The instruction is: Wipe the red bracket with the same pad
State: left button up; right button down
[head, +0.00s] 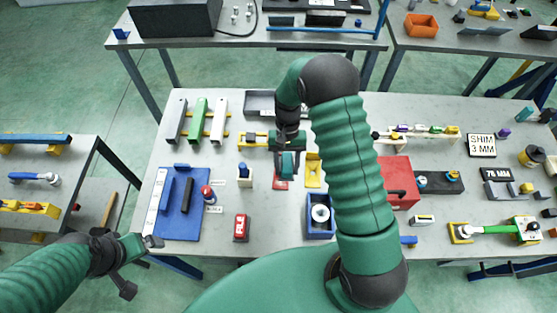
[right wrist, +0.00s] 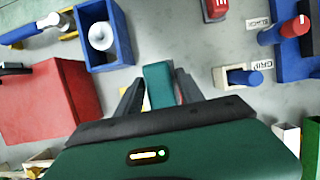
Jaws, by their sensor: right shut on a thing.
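My right gripper (head: 287,162) is shut on a teal pad (head: 287,165), which points down near the middle of the table. The pad (right wrist: 158,85) sits between the two dark fingers in the right wrist view. A small red piece, likely the red bracket (head: 281,185), shows just below the pad in the head view, mostly hidden by pad and gripper. I cannot tell whether the pad touches it. A yellow bracket (head: 313,172) stands just to the right. My left gripper (head: 145,243) is at the table's front left edge, away from these; its opening is unclear.
A blue box (head: 320,228) holding a white round part and a red box (head: 401,205) lie to the right. A white block with a blue top (head: 245,180), a blue board (head: 185,225) and a red device (head: 241,228) lie left. Bare table lies in front of the pad.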

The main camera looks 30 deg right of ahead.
aim_at(286, 189)
jog(key=f, duration=0.3)
jog(key=shift+w+f+b, duration=0.25)
jog(key=shift+f+b, duration=0.05)
jog(key=shift+b, duration=0.05)
jog(key=shift+w+d+f+b, duration=0.2)
jog(key=shift+f+b, duration=0.15)
jog(key=shift+f, duration=0.25)
jog(key=b+x, duration=0.3)
jog(key=shift+w+d+f, duration=0.1)
jog(key=shift+d+f, duration=0.15)
jog(key=shift+f, duration=0.25)
jog(key=shift+f+b, duration=0.35)
jog(key=shift+f, duration=0.05)
jog(key=shift+w+f, duration=0.15)
pick_arm(q)
jog(key=s+x, duration=0.1)
jog(key=x, duration=0.5)
jog(key=shift+d+f, duration=0.1)
jog(key=shift+f+b, duration=0.6)
jog(key=shift+f, duration=0.05)
pick_arm(e)
jog(key=shift+f, duration=0.85)
